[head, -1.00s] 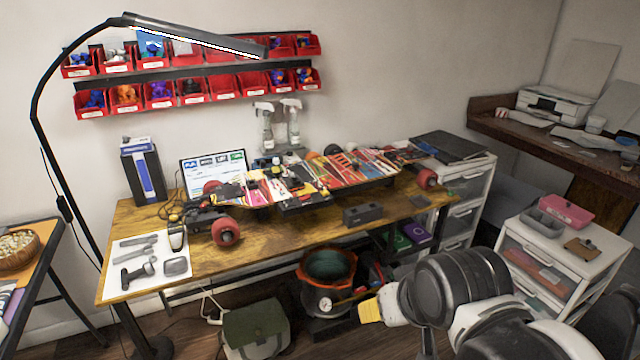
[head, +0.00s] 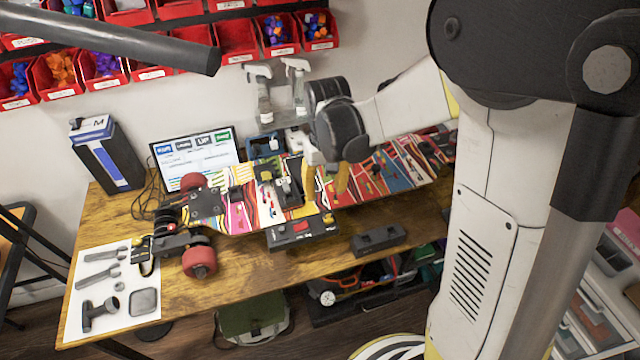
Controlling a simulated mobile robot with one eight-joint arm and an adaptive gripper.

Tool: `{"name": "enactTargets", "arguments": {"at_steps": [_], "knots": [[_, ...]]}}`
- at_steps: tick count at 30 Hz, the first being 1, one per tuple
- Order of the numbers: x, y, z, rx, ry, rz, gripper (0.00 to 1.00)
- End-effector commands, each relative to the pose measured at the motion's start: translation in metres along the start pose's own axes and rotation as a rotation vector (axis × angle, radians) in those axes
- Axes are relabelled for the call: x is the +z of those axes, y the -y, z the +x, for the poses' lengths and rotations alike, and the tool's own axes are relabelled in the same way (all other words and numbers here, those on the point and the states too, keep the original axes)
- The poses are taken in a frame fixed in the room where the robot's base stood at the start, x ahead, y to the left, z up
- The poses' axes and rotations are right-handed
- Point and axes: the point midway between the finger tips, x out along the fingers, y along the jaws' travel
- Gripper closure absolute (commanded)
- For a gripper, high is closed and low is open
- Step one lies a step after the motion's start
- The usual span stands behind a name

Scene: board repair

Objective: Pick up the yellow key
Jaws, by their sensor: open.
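My gripper (head: 325,184) reaches in from the right in the head view, pointing down over the middle of the skateboard. Its two yellow fingertips are spread apart, close above the deck or touching it; I cannot tell which. The skateboard (head: 238,208) lies across the workbench, with a colourful striped deck and red wheels. I cannot pick out the yellow key for certain among these small, partly yellow items. My gripper hides part of the deck.
A lamp (head: 110,42) and red wall bins (head: 236,42) are above. The bench's front strip is mostly clear.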

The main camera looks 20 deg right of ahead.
Motion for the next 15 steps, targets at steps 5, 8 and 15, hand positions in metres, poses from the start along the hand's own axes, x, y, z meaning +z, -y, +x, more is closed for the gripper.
{"name": "enactTargets", "arguments": {"at_steps": [5,8,15], "knots": [[0.0,0.0,0.035,0.0,0.0,0.0,0.53],[0.0,-0.001,0.046,0.0,-0.001,0.0,0.53],[0.002,-0.004,0.063,0.0,-0.001,0.001,0.53]]}}
